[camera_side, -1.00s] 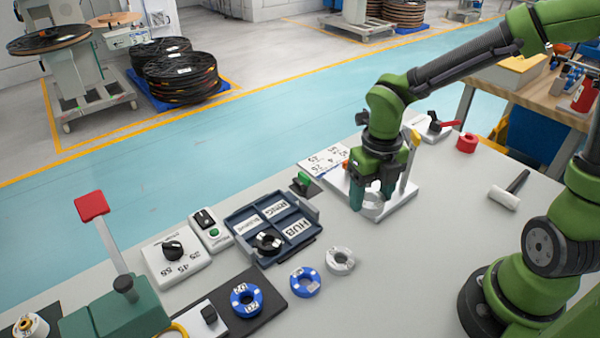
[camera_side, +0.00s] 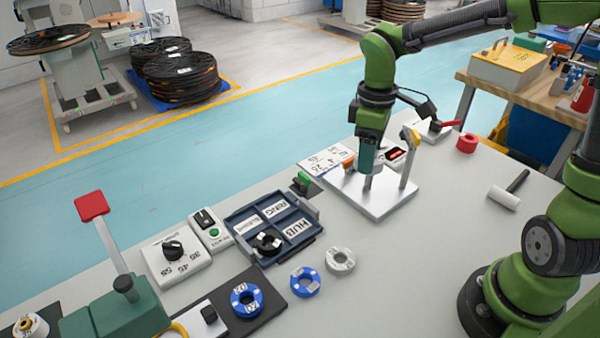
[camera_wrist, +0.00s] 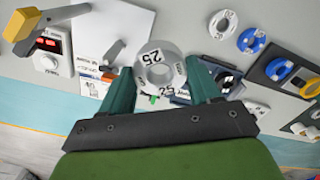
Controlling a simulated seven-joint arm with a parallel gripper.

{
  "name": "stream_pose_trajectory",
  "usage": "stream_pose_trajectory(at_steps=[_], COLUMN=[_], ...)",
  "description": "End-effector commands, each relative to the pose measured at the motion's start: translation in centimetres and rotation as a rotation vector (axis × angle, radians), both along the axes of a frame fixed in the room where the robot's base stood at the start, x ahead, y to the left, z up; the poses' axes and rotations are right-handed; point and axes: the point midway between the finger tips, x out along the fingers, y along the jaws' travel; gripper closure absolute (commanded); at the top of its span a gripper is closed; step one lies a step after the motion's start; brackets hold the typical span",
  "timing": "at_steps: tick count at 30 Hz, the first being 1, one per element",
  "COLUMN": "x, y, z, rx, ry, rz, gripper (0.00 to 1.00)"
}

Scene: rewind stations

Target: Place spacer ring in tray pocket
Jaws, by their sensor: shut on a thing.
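The spacer ring (camera_wrist: 150,74), pale grey and marked 25, shows in the wrist view between my two fingertips. My gripper (camera_side: 366,167) is shut on it. In the side view my gripper is above the white gauge plate (camera_side: 392,203), and the ring cannot be made out clearly there. The dark blue tray (camera_side: 240,215) lies to the left of the plate, with pockets labelled RING and HUB. A black ring with silver marks (camera_side: 268,243) lies in its near left pocket. In the wrist view the tray is partly hidden behind a finger.
A post with a yellow top (camera_side: 408,157) stands on the plate, close beside my gripper. Two blue rings (camera_side: 305,282) (camera_side: 246,300) and a white ring (camera_side: 340,261) lie in front of the tray. A mallet (camera_side: 507,193) lies right. The front right table is clear.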

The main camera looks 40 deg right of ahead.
Motion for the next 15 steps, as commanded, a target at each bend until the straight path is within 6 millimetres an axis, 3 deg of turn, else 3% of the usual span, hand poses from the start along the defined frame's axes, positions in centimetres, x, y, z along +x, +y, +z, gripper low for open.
stream_pose_trajectory(at_steps=[3,9,11,15], x=[0.8,2.0,2.4,2.2], y=[-0.8,-2.1,-2.3,-0.3], z=[0.9,2.1,2.4,1.9], rx=[-0.003,-0.001,0.002,0.003], ry=[-0.008,-0.024,-0.031,-0.027], rz=[-0.237,-0.482,-0.484,-0.428], gripper=[0.73,0.73,0.73,0.73])
